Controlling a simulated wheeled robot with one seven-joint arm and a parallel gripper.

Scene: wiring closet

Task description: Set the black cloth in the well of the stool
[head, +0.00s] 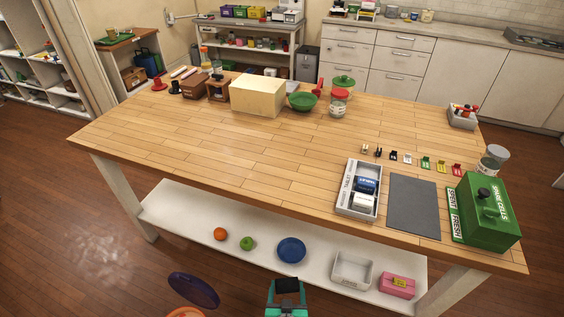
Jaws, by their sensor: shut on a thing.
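My gripper (287,298), teal and dark, is at the bottom edge, in front of the table's lower shelf. It is shut on the black cloth (287,285), a small dark piece showing at its tip. To its left, a round orange rim (186,313) shows at the bottom edge, cut off by the frame; it looks like the top of the stool. A dark purple disc (193,290) stands tilted just behind it, like a raised lid. The inside of the stool's well is mostly out of view. The cloth is to the right of the stool, apart from it.
The wooden table (200,150) stands ahead, with a green box (488,215), a grey mat (413,206) and a battery tray (346,203). Its lower shelf (185,212) holds a blue bowl (291,250), fruit, a white bin (351,270) and a pink box (397,285). Floor at left is clear.

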